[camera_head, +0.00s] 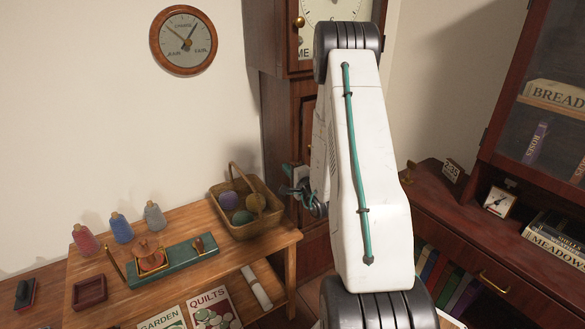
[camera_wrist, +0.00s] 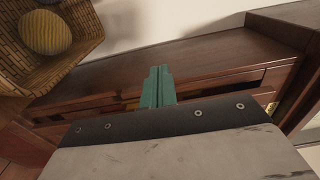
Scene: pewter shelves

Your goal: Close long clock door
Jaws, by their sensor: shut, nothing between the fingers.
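The tall wooden clock stands against the wall behind my arm in the head view. Its upper part has a pale dial (camera_head: 328,10) and a brass knob. Below, a narrow strip of the long clock door (camera_head: 307,122) shows left of my arm; the arm hides most of it, so I cannot tell how far it is open. In the wrist view my gripper (camera_wrist: 158,72) has its green fingers together, empty, in front of a long reddish-brown wooden piece (camera_wrist: 215,62) with a dark gap along its lower edge. I cannot tell whether they touch it or whether it is the door.
A wicker basket of balls (camera_head: 216,213) sits on the wooden table (camera_head: 190,223), close left of my wrist; the basket also shows in the wrist view (camera_wrist: 88,28). A dark cabinet (camera_head: 500,165) with books stands right. A round wall dial (camera_head: 183,41) hangs left.

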